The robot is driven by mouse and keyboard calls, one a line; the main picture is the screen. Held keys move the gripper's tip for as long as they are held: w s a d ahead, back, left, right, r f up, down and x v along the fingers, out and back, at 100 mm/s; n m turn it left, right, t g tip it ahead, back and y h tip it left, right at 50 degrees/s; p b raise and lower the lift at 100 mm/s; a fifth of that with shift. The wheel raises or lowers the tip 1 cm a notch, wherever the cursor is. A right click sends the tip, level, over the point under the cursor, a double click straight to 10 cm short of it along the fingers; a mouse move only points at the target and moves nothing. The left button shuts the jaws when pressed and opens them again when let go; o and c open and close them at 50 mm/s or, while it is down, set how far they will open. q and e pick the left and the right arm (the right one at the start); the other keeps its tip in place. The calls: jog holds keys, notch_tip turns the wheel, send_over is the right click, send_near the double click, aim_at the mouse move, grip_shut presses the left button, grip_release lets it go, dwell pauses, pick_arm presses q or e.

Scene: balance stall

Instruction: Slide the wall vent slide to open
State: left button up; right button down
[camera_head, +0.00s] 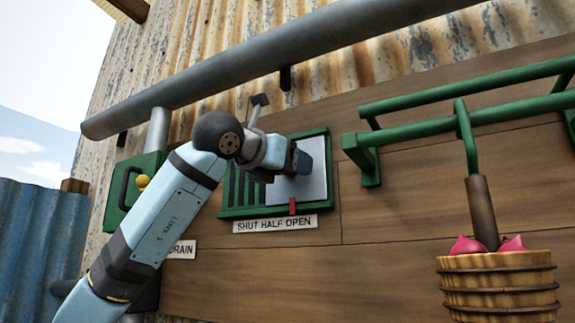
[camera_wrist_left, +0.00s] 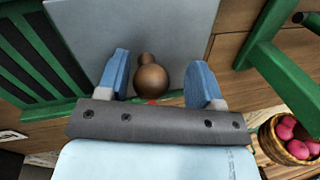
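The wall vent (camera_head: 228,190) has a green frame and dark slats, with bare slats at its left. Its pale grey slide plate (camera_head: 316,178) covers the right part; the plate also shows in the left wrist view (camera_wrist_left: 181,30). A red pointer (camera_head: 292,206) stands over the start of "OPEN" on the label (camera_head: 275,224). My left gripper (camera_head: 303,163) is at the plate. In the left wrist view its blue fingers (camera_wrist_left: 159,68) are open, with the brown round knob (camera_wrist_left: 151,80) between them, a gap showing on both sides. In the head view the knob is hidden. My right gripper is out of view.
A green rail bracket (camera_head: 370,165) juts out right of the vent. A basket (camera_head: 498,290) with pink things hangs at the lower right. A grey pipe (camera_head: 230,68) runs above, and a green box (camera_head: 125,195) is at left.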

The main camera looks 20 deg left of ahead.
pick_arm(q)
jog(key=shift+a, duration=0.1)
jog(key=shift+s+a, duration=0.15)
jog(key=b+v, duration=0.3)
jog(key=v, duration=1)
jog(key=shift+s, duration=0.25)
